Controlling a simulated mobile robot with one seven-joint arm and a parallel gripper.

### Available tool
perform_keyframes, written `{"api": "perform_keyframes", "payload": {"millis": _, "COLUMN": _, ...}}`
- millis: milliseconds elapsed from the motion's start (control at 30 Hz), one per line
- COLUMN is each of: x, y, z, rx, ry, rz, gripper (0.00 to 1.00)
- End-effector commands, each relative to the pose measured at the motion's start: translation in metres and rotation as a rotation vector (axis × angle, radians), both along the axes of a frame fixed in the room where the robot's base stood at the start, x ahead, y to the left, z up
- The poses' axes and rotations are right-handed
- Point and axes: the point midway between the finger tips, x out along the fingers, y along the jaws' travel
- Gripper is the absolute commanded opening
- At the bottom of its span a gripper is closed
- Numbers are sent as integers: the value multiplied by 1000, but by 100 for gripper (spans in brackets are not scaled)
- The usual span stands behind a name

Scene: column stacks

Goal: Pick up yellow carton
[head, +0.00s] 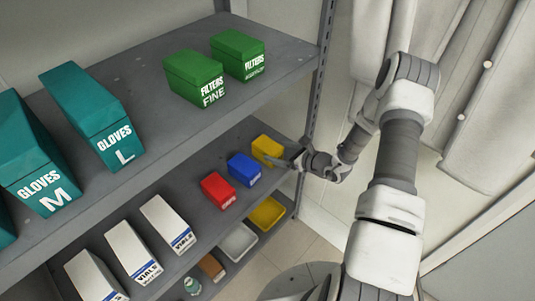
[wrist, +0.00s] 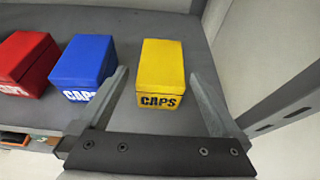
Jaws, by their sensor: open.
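The yellow carton (head: 266,148) stands on the middle shelf near its right end, beside a blue carton. In the wrist view the yellow carton (wrist: 161,73) is upright, with "CAPS" printed on its front face. My gripper (head: 284,160) is at the shelf's front edge, just in front of the yellow carton. In the wrist view my gripper (wrist: 158,83) is open, with one finger on each side of the carton's front part. The left finger is in the gap between the blue and yellow cartons. I see no clear contact with the carton.
The blue carton (wrist: 86,66) and a red carton (wrist: 27,60) stand to the left. A metal shelf post (head: 310,130) rises at the right end. The upper shelf (head: 150,120) holds green and teal boxes. White boxes (head: 168,222) stand further left. Trays (head: 238,243) sit below.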

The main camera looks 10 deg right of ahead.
Motion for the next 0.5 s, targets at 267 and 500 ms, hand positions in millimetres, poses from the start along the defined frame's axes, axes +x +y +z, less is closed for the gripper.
{"api": "perform_keyframes", "payload": {"millis": 267, "x": 13, "y": 9, "z": -8, "rx": 0, "ry": -1, "rz": 1, "gripper": 100}}
{"api": "perform_keyframes", "payload": {"millis": 500, "x": 37, "y": 25, "z": -27, "rx": 0, "ry": -1, "rz": 3, "gripper": 100}}
